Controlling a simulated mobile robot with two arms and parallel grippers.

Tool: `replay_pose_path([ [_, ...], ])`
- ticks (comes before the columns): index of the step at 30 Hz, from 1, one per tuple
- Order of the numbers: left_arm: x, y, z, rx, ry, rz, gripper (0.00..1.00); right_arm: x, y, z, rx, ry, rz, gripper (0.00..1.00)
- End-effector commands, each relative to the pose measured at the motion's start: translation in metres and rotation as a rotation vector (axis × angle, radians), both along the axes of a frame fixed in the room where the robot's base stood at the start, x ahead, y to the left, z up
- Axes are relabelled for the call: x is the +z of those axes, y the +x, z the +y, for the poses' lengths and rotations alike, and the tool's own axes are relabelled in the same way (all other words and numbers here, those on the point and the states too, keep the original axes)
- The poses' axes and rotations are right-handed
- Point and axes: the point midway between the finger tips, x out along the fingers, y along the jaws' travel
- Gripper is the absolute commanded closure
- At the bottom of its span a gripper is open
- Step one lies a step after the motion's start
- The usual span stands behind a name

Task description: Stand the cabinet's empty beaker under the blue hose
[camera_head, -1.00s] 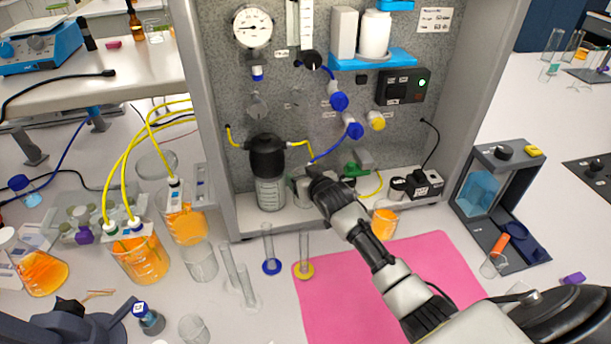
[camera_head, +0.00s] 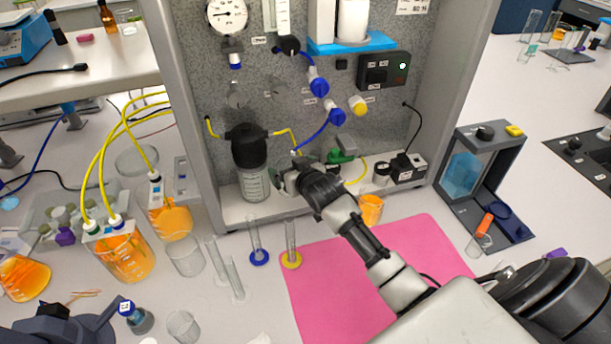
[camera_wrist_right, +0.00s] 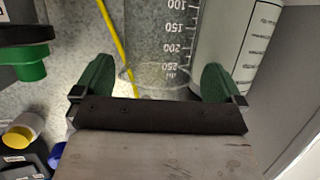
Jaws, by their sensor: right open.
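The clear, empty beaker (camera_wrist_right: 160,45), with white volume marks, shows in the right wrist view between the two green fingertips of my right gripper (camera_wrist_right: 158,80). The fingers are open on either side of it. I cannot tell whether they touch it. In the head view my right gripper (camera_head: 285,178) is low inside the cabinet (camera_head: 240,212), just right of the black-capped filter housing (camera_head: 252,185), and hides most or all of the beaker. The blue hose (camera_head: 315,138) curves down from a blue fitting to an end just above the gripper. My left gripper is not in view.
Close beside the beaker stands the housing's marked cylinder (camera_wrist_right: 240,45). A green valve (camera_head: 340,156), a yellow hose (camera_head: 358,172) and a beaker of orange liquid (camera_head: 370,210) are to the right. Measuring cylinders (camera_head: 291,240) stand in front. The pink mat (camera_head: 320,290) has bare room.

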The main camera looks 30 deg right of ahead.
Motion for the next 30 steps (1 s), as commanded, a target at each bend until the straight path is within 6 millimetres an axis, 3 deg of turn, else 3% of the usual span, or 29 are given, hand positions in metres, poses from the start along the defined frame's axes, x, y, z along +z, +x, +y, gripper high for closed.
replay_pose_path([
  [6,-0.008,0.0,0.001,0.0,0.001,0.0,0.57,0.013,-0.037,-0.001,-0.004,-0.001,-0.005,0.0],
  [13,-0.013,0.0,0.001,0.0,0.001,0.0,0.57,0.025,-0.067,-0.002,-0.007,-0.001,-0.005,0.0],
  [19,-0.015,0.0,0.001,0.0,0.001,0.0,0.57,0.03,-0.077,-0.002,-0.008,-0.001,-0.005,0.0],
  [30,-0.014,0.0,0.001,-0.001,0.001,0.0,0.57,0.031,-0.077,-0.003,-0.009,-0.002,-0.006,0.0],
])
